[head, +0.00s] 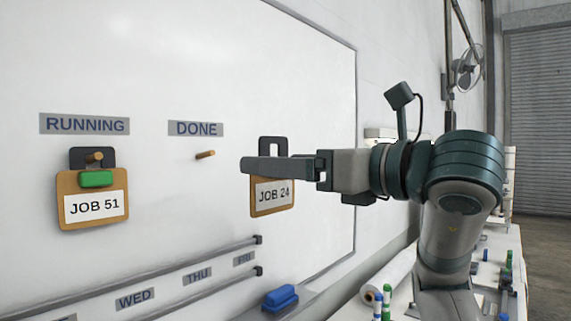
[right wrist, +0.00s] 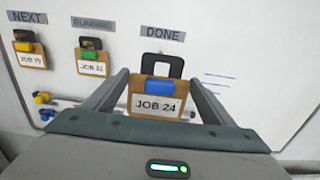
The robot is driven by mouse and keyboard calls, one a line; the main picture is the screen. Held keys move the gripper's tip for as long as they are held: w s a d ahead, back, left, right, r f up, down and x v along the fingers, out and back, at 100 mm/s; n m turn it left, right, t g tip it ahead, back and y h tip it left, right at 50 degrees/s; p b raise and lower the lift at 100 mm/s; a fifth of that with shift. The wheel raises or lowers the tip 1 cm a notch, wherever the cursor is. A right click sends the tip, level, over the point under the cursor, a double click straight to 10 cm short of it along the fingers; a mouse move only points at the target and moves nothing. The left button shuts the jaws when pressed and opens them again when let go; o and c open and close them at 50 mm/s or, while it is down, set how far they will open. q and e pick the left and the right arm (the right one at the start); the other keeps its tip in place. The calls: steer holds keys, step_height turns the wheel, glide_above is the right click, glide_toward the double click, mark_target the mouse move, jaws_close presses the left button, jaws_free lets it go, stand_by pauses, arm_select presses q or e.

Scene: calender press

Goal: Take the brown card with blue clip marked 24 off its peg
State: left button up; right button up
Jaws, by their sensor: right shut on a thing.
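The brown card marked JOB 24 (head: 272,196) is held upright in front of the board, right of the DONE peg. Its black hanger plate (head: 280,143) with a slot shows above the jaws. The blue clip (right wrist: 160,96) shows in the right wrist view between my fingers; in the head view the finger hides it. My right gripper (head: 262,168) is shut on the card and its arm comes in from the right. The wooden peg under DONE (head: 205,154) is bare in the head view; in the right wrist view the card hides it. My left gripper is not in view.
A JOB 51 card with green clip (head: 96,205) hangs on the RUNNING peg. A JOB 79 card (right wrist: 31,60) hangs under NEXT. Below are two rails (head: 180,266), a blue eraser (head: 281,297) and a bench with markers and a paper roll (head: 385,285). The board around DONE is clear.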

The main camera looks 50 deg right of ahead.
steer(key=shift+s, duration=0.2)
steer(key=s, duration=0.4)
steer(key=shift+d+r, duration=0.2)
steer(key=shift+r, duration=0.2)
stand_by(0.6)
steer(key=shift+s, duration=0.1)
steer(key=s, duration=0.6)
steer(key=shift+d, duration=0.2)
stand_by(0.7)
steer(key=shift+w, duration=0.15)
